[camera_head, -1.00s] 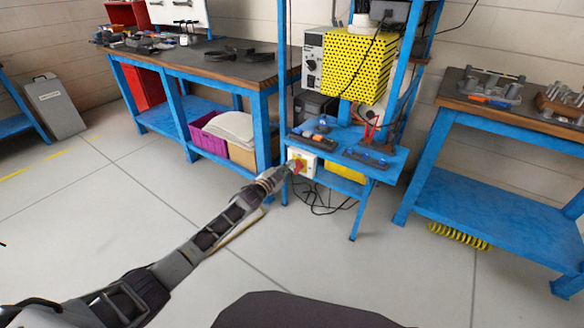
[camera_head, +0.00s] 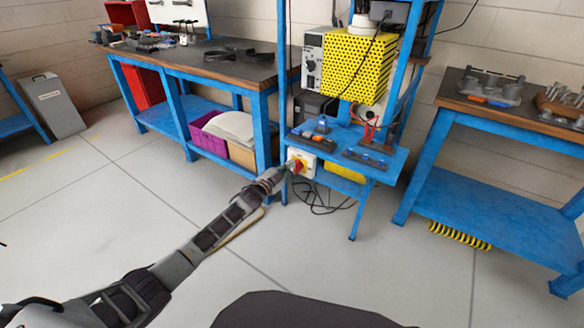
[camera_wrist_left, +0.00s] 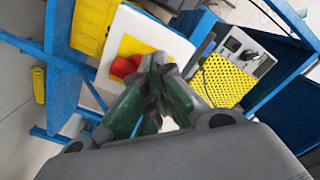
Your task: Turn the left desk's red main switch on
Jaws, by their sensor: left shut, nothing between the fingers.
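The red main switch (camera_head: 298,167) is a red knob on a yellow plate, on a white box (camera_head: 309,169) at the front edge of the small blue desk. In the left wrist view the red knob (camera_wrist_left: 122,67) shows just left of the fingertips, on its yellow plate (camera_wrist_left: 133,46). My left gripper (camera_head: 284,172) is shut and empty, its tips close beside the knob; I cannot tell whether they touch it. It also shows in the left wrist view (camera_wrist_left: 158,66), where the fingers hide part of the plate. The knob's exact angle is unclear. My right gripper is out of view.
The small blue desk (camera_head: 376,177) carries a yellow perforated box (camera_head: 360,68) above it. Black cables hang beneath. A workbench (camera_head: 190,62) stands to the left and another (camera_head: 448,97) to the right. The floor in front is clear.

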